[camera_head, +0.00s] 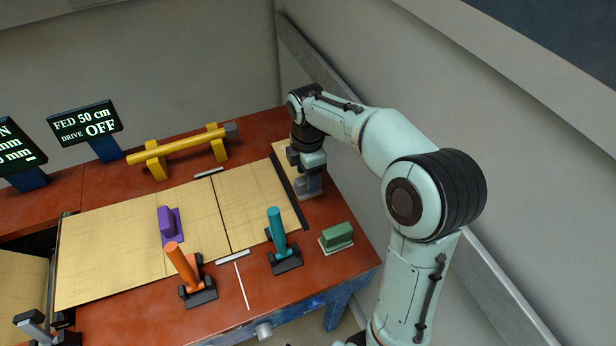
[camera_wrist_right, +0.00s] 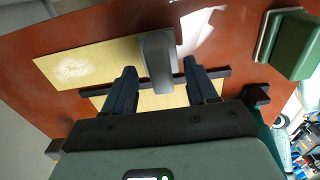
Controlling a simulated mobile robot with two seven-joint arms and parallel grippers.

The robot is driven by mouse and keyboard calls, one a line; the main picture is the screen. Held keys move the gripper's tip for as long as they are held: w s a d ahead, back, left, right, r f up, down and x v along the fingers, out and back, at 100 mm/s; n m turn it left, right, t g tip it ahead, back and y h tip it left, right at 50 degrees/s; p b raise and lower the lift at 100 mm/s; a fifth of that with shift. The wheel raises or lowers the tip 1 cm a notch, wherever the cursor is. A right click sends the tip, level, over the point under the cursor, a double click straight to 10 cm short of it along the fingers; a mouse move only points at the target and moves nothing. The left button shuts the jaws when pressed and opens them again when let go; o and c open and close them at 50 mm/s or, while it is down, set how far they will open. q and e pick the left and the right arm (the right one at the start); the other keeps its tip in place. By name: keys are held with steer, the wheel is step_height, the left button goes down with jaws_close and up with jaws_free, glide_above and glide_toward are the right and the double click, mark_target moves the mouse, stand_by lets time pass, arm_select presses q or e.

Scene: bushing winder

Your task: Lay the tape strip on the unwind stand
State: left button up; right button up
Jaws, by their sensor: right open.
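My right gripper (camera_head: 309,182) is low over the far right part of the red table. In the right wrist view, its dark fingers (camera_wrist_right: 160,70) are open, with a grey block (camera_wrist_right: 157,50) showing between and beyond them; I cannot tell whether they touch it. The grey block sits by the edge of a tan sheet piece (camera_wrist_right: 90,62), past a black bar (camera_head: 289,187). No piece is clearly recognisable as the tape strip; the grey block may carry it. I cannot tell which part is the unwind stand.
Tan sheet (camera_head: 110,250) covers the table's middle. A purple block (camera_head: 167,226), an orange-handled clamp (camera_head: 184,270), a teal-handled clamp (camera_head: 278,235) and a green block (camera_head: 337,236) stand around it. A yellow roller (camera_head: 180,146) lies behind. The wall is close at right.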

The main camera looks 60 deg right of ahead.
step_height(320, 180, up, 10)
steer(key=p, duration=0.1)
steer(key=shift+p, duration=0.35)
steer(key=shift+f, duration=0.1)
stand_by(0.3)
